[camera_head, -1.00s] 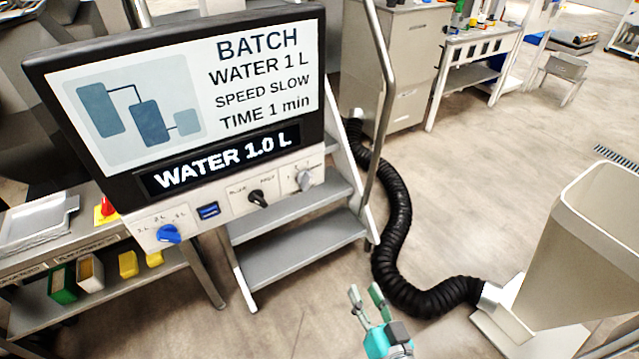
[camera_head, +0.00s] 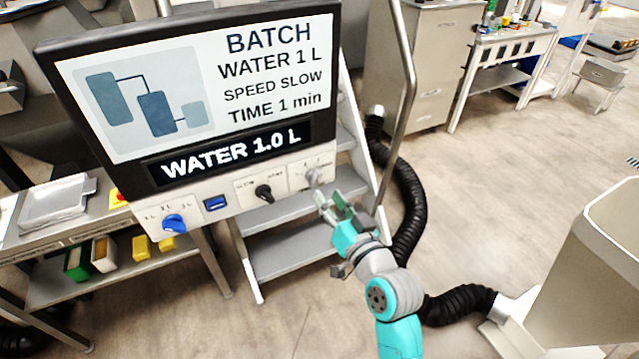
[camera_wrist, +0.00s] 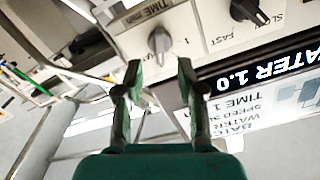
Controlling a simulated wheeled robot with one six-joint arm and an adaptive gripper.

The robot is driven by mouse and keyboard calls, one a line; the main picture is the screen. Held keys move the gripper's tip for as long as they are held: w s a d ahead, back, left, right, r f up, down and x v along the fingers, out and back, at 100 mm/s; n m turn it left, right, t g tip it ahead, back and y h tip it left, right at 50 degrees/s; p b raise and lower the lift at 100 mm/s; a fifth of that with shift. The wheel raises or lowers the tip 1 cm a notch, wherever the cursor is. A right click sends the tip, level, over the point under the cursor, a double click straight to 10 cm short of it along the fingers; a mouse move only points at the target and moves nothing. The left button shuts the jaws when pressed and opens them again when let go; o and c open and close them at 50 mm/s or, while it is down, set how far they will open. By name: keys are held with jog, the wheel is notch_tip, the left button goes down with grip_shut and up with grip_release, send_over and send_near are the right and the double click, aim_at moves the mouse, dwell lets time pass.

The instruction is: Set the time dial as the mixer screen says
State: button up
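The mixer screen (camera_head: 190,85) reads BATCH, WATER 1 L, SPEED SLOW, TIME 1 min, with WATER 1.0 L in the strip below. The grey time dial (camera_head: 312,177) is at the right end of the panel under the screen. In the wrist view the time dial (camera_wrist: 160,41) is upside down, under the label TIME min, just beyond my fingertips. My gripper (camera_head: 330,204) is open and empty in front of the dial, and it also shows in the wrist view (camera_wrist: 158,72) with its fingers apart. Which mark the dial points at is too small to tell.
The blue water knob (camera_head: 174,223) and black speed knob (camera_head: 264,192) sit left on the same panel. Metal steps (camera_head: 285,235) with a handrail (camera_head: 403,100) stand behind. A black hose (camera_head: 412,190) and a beige hopper (camera_head: 590,270) are to the right.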

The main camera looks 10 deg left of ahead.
aim_at(317, 183)
jog(key=x, duration=0.5)
jog(key=shift+w+a, duration=0.2)
jog(key=shift+w, duration=0.05)
grip_shut()
